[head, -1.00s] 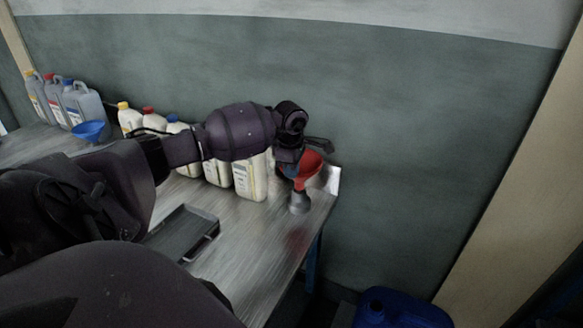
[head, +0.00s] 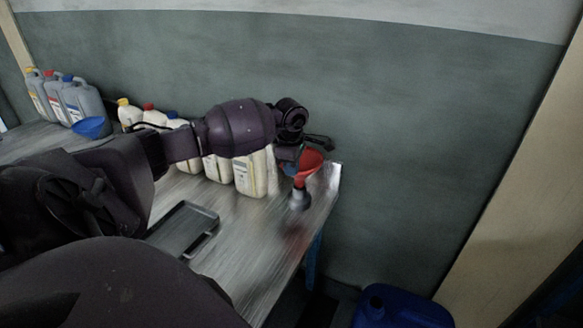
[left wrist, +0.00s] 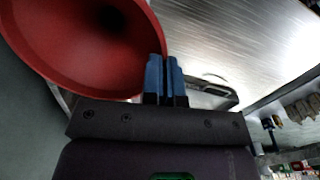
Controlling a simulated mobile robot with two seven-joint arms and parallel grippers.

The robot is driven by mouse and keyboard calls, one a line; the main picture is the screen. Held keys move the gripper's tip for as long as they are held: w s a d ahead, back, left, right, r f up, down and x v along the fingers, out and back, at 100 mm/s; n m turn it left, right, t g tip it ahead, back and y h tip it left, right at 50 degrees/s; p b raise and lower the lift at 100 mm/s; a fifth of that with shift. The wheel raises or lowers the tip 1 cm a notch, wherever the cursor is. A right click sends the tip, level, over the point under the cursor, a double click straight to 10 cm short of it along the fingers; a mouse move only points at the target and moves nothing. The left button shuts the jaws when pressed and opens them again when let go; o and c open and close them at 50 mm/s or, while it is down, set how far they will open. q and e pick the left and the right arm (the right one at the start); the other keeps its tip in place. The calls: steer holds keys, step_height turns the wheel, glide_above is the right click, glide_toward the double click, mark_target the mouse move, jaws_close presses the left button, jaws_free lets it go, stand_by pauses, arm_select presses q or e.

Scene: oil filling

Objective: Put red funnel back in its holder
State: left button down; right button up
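The red funnel (head: 311,160) is at the right end of the metal table, wide mouth up. A grey piece (head: 299,199) is directly below it; I cannot tell whether this is the holder or a spout, or whether it touches the table. My left gripper (head: 291,168) is at the funnel's left rim. In the left wrist view, the blue fingers of the gripper (left wrist: 164,72) are close together, with the rim of the red funnel (left wrist: 75,50) between them, one finger over the inside. My right gripper is not in view.
Several white jugs (head: 250,176) stand left of the funnel, close behind my left arm. A dark tray (head: 183,229) lies on the metal table (head: 255,235). A blue funnel (head: 91,128) and grey jugs (head: 83,101) are at far left. A blue canister (head: 400,308) is on the floor.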

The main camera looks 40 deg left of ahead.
arm_select(q)
steer(key=shift+f+b, duration=1.15)
steer(key=shift+f, duration=0.5)
stand_by(0.4)
steer(key=c, duration=1.8)
jaws_free()
steer(key=o, duration=0.5)
steer(key=shift+r, duration=0.1)
step_height(320, 180, up, 11)
steer(key=shift+s, duration=0.25)
steer(key=shift+d+f, duration=0.15)
steer(key=shift+f, duration=0.05)
